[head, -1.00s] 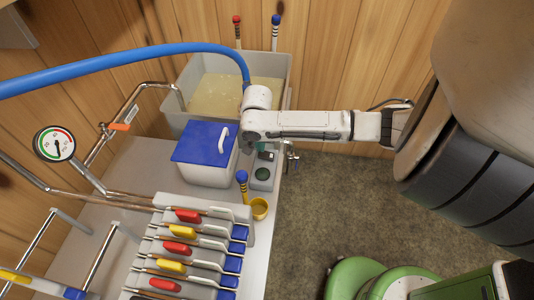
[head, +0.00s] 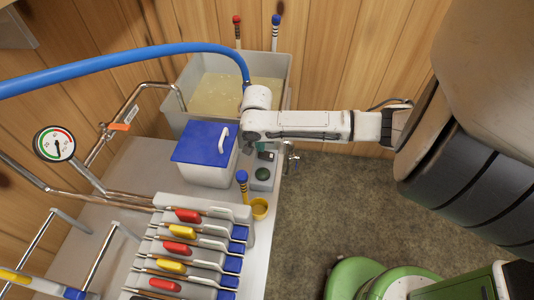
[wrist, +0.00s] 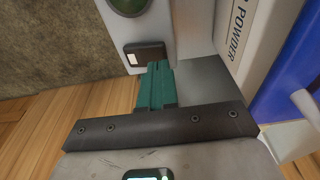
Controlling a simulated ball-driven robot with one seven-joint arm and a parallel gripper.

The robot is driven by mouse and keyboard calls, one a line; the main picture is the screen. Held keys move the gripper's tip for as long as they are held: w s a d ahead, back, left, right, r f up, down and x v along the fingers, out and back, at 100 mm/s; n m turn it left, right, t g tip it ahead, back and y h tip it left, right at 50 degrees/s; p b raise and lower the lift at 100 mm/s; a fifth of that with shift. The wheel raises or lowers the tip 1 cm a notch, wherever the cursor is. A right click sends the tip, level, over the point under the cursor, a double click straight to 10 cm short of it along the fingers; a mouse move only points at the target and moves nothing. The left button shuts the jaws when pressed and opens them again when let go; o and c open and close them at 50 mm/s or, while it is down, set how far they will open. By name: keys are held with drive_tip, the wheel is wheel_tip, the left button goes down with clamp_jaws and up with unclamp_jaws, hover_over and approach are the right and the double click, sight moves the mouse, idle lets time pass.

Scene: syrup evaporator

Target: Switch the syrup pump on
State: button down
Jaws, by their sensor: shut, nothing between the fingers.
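The syrup pump's control looks to be a small grey box (head: 262,184) on the bench, beside the white tub with the blue lid. It carries a round dark green lamp or button (head: 262,174), which also shows at the top of the wrist view (wrist: 127,4). A black rocker switch (wrist: 146,54) with a white mark sits on the box's face. My gripper (wrist: 158,66) is shut and empty, its teal fingertips right at the switch's lower edge. I cannot tell whether they touch it.
The blue-lidded tub (head: 204,142) stands close left of my gripper. A box marked "POWDER" (wrist: 265,40) is close by in the wrist view. A yellow cup (head: 259,209) and a blue-topped tool (head: 242,180) stand nearby. A blue hose (head: 120,60) arches overhead.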

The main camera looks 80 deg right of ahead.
drive_tip(key=shift+f+b, duration=0.55)
drive_tip(key=shift+f, duration=0.5)
idle(0.9)
drive_tip(key=shift+r+p, duration=3.5)
drive_tip(key=shift+r, duration=0.05)
